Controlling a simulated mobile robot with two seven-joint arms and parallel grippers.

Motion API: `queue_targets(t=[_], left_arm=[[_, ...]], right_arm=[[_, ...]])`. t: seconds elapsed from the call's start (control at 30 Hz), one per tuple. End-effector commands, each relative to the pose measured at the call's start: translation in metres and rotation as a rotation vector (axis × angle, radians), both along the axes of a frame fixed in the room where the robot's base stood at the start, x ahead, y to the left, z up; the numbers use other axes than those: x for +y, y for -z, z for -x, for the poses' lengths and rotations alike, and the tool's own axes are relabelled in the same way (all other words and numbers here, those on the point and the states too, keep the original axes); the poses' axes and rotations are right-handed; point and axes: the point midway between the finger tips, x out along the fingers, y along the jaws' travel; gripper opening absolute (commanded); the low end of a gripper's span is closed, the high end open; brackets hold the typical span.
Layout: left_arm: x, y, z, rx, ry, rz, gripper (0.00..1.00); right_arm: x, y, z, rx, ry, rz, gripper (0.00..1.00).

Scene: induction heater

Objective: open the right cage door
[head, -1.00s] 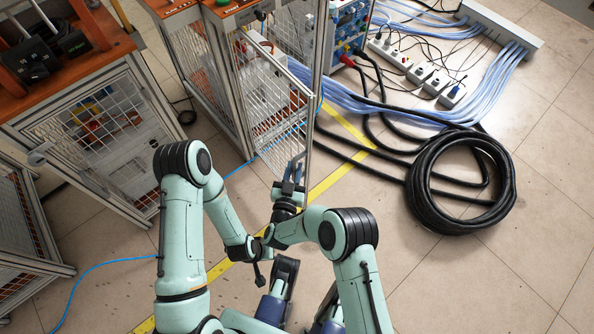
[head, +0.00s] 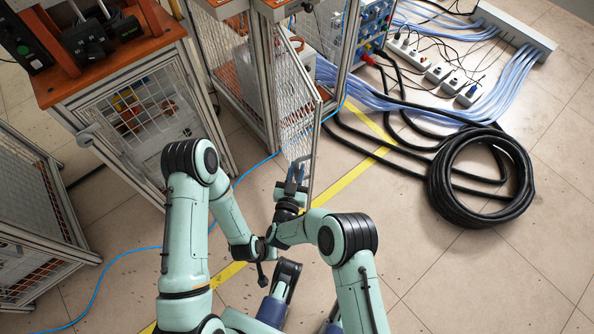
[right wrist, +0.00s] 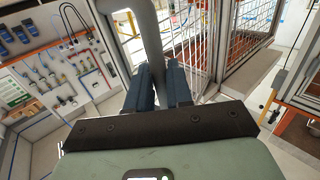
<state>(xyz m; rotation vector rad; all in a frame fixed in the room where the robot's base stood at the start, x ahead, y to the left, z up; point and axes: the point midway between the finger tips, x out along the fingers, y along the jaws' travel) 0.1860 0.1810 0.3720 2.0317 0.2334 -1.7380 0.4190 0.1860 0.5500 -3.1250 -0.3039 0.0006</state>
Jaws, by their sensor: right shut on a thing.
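The right cage door (head: 297,118) is a tall silver-framed wire-mesh panel in the head view. It stands swung out from the cage (head: 262,75), its free edge toward me, with a gap between that edge and the cage front. My right gripper (head: 297,168) is at the door's near edge, low on the frame. In the right wrist view its blue-grey fingers (right wrist: 158,85) are shut on a thick grey bar, the door handle (right wrist: 147,40).
A black coiled cable (head: 481,178) and blue hoses (head: 410,112) lie on the floor at right. Power strips (head: 438,72) lie behind them. An orange-topped bench (head: 110,62) with a mesh front stands at left. A thin blue cable (head: 135,250) crosses the floor.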

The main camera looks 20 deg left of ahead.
Motion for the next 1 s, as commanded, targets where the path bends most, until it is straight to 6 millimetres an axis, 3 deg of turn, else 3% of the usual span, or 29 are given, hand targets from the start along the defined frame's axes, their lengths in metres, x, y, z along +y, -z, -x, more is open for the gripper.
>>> queue_targets(t=[0.47,0.5,0.57,1.0], left_arm=[[-0.0002,0.0000,-0.0005,-0.001,0.000,0.000,0.00],[-0.0002,0.0000,-0.0005,-0.001,0.000,0.000,0.00],[-0.0002,0.0000,-0.0005,-0.001,0.000,0.000,0.00],[0.0000,0.0012,0.0009,0.003,0.000,0.001,0.00]], right_arm=[[0.0047,-0.0057,-0.0040,-0.010,-0.010,-0.006,0.00],[0.0048,-0.0058,-0.0041,-0.010,-0.010,-0.006,0.23],[0.0043,-0.0057,-0.0042,-0.010,-0.008,-0.006,0.37],[0.0007,-0.0025,-0.0055,-0.006,-0.004,-0.003,0.37]])
